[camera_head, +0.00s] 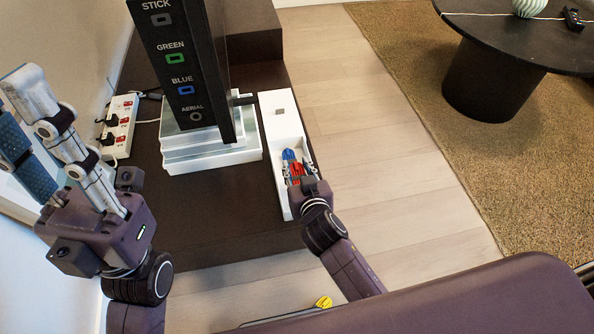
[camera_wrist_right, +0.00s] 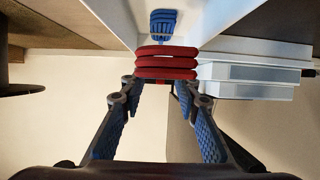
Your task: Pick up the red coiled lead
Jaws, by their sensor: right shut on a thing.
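The red coiled lead (camera_head: 296,170) is in the long white tray (camera_head: 279,112) on the dark low cabinet. In the right wrist view the lead (camera_wrist_right: 167,62) is a stack of red loops between my fingertips. My right gripper (camera_head: 299,172) is shut on it, with a blue-padded finger at each side. I cannot tell whether the lead touches the tray floor. My left gripper (camera_head: 22,90) is raised at the left, open and empty, away from the tray.
A blue coiled lead (camera_head: 289,155) lies just beyond the red one in the tray. A black panel with labelled ports (camera_head: 184,75) stands on white boxes (camera_head: 210,156) left of the tray. A white power strip (camera_head: 119,127) lies farther left. Open floor is to the right.

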